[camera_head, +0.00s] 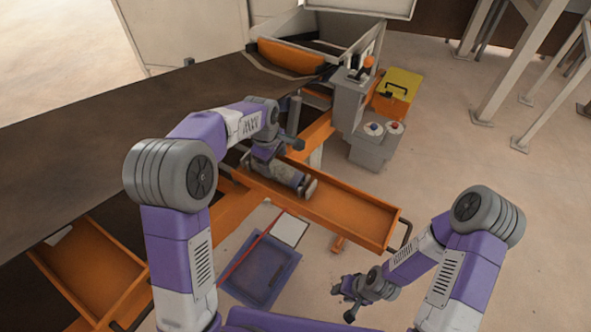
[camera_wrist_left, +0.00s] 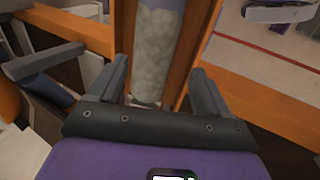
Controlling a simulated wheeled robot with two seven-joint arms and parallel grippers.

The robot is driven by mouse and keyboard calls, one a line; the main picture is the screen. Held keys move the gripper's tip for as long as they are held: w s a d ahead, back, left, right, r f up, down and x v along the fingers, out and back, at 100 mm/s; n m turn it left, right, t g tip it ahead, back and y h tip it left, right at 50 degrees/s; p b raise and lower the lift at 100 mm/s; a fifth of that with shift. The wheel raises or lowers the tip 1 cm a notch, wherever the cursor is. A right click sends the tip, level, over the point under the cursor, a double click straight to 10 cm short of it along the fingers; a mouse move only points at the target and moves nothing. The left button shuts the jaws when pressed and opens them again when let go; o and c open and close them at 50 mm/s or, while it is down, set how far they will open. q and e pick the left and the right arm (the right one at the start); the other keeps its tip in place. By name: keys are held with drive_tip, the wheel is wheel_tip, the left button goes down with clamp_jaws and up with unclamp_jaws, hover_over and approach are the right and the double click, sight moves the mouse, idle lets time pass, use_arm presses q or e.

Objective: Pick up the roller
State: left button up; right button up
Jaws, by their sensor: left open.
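The roller (camera_wrist_left: 155,60) shows in the left wrist view as a long rounded piece, fuzzy grey near me and purple farther off. It lies lengthwise between orange walls. In the head view, the grey-white shape (camera_head: 286,174) in the orange tray (camera_head: 360,213) looks like it, partly covered by my arm. My left gripper (camera_wrist_left: 158,78) is open, its two dark fingers on either side of the roller's near end. Whether they touch it I cannot tell. In the head view my left gripper (camera_head: 268,154) is low over the tray's left end. My right gripper (camera_head: 350,298) is away from the tray; its jaw state is unclear.
A blue tray (camera_head: 284,296) with a red stick lies on the floor. A grey control box (camera_head: 374,150) and a yellow case (camera_head: 403,86) stand behind the orange tray. A dark conveyor surface (camera_head: 70,135) fills the left. The floor at right is mostly clear.

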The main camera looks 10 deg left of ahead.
sight(277, 166)
use_arm(q)
drive_tip(key=shift+o, duration=0.9)
drive_tip(key=shift+w+d+f, duration=0.15)
drive_tip(key=shift+w+f, duration=0.05)
drive_tip(key=shift+f, duration=0.8)
drive_tip(key=shift+w+f, duration=0.1)
drive_tip(key=shift+f, duration=0.25)
drive_tip(key=f, duration=0.1)
drive_tip(key=w+f+b, duration=0.1)
drive_tip(key=f, duration=0.2)
drive_tip(key=shift+w+f+b, duration=0.25)
drive_tip(key=shift+f+b, duration=0.05)
drive_tip(key=shift+r, duration=0.15)
drive_tip(key=c, duration=1.6)
